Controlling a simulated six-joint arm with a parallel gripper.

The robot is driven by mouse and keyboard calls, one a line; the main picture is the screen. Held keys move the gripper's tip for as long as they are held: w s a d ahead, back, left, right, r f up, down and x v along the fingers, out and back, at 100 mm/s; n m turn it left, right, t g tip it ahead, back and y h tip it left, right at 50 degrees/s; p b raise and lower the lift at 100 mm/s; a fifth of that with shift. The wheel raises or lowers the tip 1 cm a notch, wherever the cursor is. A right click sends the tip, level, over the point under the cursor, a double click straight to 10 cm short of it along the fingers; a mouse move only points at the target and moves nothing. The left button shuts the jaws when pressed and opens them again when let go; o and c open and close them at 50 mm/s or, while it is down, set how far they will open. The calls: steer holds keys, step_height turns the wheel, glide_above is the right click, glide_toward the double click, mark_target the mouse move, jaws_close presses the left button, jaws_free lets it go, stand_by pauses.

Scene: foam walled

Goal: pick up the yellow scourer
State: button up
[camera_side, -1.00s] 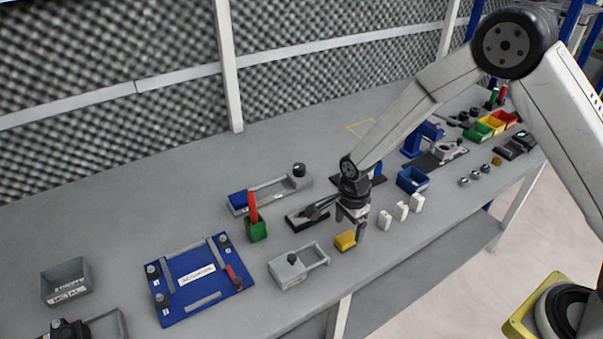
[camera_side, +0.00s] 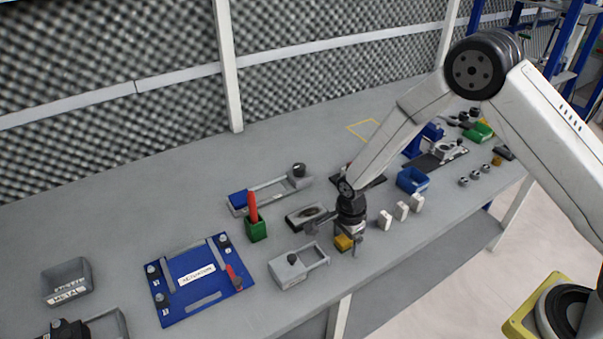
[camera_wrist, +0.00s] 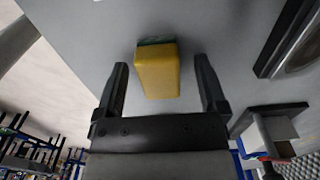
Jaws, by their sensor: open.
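The yellow scourer (camera_side: 343,243) lies on the grey bench near its front edge. In the wrist view the scourer (camera_wrist: 158,72) is a yellow block with a dark green layer along its far edge. My gripper (camera_side: 348,243) is low over the scourer in the side view and partly hides it. In the wrist view my gripper (camera_wrist: 162,78) is open, with one finger on each side of the scourer and a visible gap at both sides. The scourer sits nearer the left finger than the right. I cannot tell how far the fingertips are above the bench.
A grey slotted fixture (camera_side: 298,266) stands left of the scourer, and white blocks (camera_side: 401,211) stand to its right. A black-and-grey tray (camera_side: 310,215) lies behind. A green holder (camera_side: 256,230) and a blue board (camera_side: 195,279) are further left. The bench's front edge is close.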

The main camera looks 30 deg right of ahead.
stand_by(0.3)
jaws_close()
steer(key=shift+r, duration=0.15)
steer(key=shift+r, duration=0.75)
steer(key=s+d+r, duration=0.2)
steer(key=s+r, duration=0.9)
steer(key=s, duration=0.2)
steer(key=shift+s, duration=0.4)
steer(key=shift+d+r, duration=0.1)
